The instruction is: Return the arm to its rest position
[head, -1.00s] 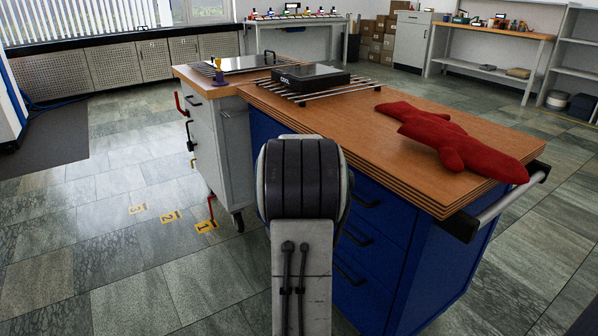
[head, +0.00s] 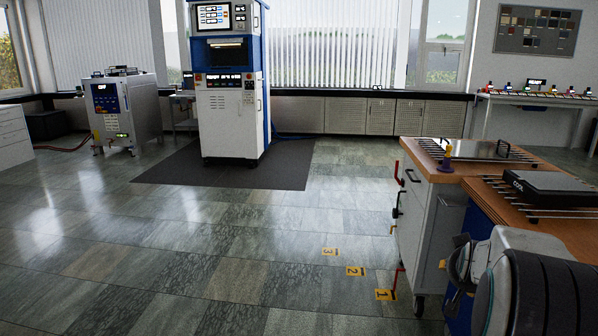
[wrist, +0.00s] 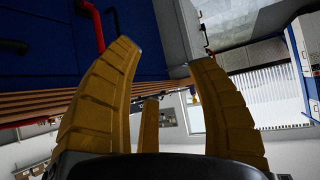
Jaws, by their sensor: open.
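My gripper (wrist: 164,56) shows in the wrist view with its yellow fingers spread apart and nothing between them. Its fingers are near the blue front of a cabinet (wrist: 150,22), with the layered wooden bench edge (wrist: 50,105) at the left; I cannot tell the exact gap. In the head view my arm, a thick dark joint and a grey link, stands at the lower right, beside the wooden-topped bench (head: 555,232). The gripper's fingers cannot be made out in the head view.
A grey drawer cart (head: 425,225) stands beside the bench, with red and black handles. A black device (head: 550,185) rests on metal rods on the bench. A tall blue-and-white press (head: 228,110) stands on a dark mat (head: 290,165). The tiled floor at left and centre is clear.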

